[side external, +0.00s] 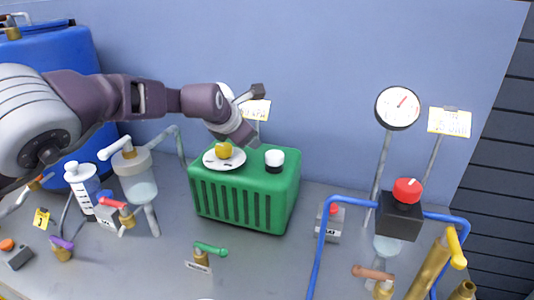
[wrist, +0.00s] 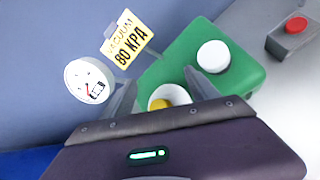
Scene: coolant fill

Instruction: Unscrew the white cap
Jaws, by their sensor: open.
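The white cap (side external: 274,157) sits on a dark ring on top of a green ribbed tank (side external: 245,205). In the wrist view the cap (wrist: 213,55) is a round white disc on the green top, beyond my right finger. My gripper (side external: 240,135) is tilted down above the tank's top, to the left of the cap and apart from it. In the wrist view my gripper (wrist: 160,78) has its two grey fingers spread with nothing between the tips. The fingertips are hard to make out in the side view.
A white dish with a yellow piece (side external: 223,153) sits on the tank's top left, close under my gripper. A vacuum sign (wrist: 128,42) and a dial (wrist: 90,81) stand behind. A red-button box (side external: 330,222) and blue pipes (side external: 318,250) are at right.

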